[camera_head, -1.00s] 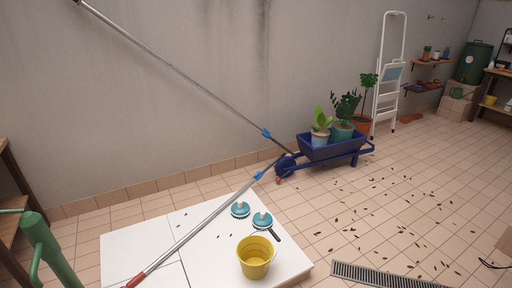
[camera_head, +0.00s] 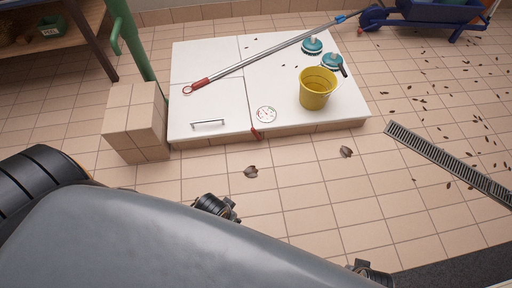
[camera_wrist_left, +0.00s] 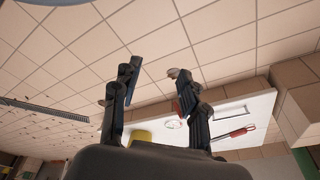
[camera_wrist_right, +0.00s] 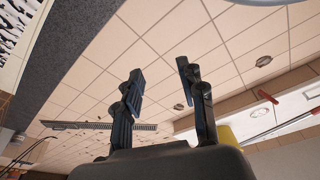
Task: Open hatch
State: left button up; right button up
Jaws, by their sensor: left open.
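The white hatch (camera_head: 205,62) lies flat and closed on a low tiled plinth, as one of two white panels side by side. A metal bar handle (camera_head: 208,123) sits near its front edge; it also shows in the left wrist view (camera_wrist_left: 230,113). A red latch-like piece (camera_head: 256,133) is at the front edge by the seam. My left gripper (camera_head: 222,208), in front of the hatch, is open and empty in the left wrist view (camera_wrist_left: 157,78). My right gripper (camera_head: 371,270), farther right and nearer, has its fingers apart and empty in the right wrist view (camera_wrist_right: 160,70).
A long pole (camera_head: 270,50) lies across both panels, its red end on the hatch. A yellow bucket (camera_head: 317,90), a round gauge (camera_head: 266,114) and two teal brushes (camera_head: 312,46) are on the right panel. A tiled block (camera_head: 135,115) stands left. The floor in front is mostly clear.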

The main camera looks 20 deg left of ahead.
aim_at(219, 108)
jog(key=u, duration=1.3)
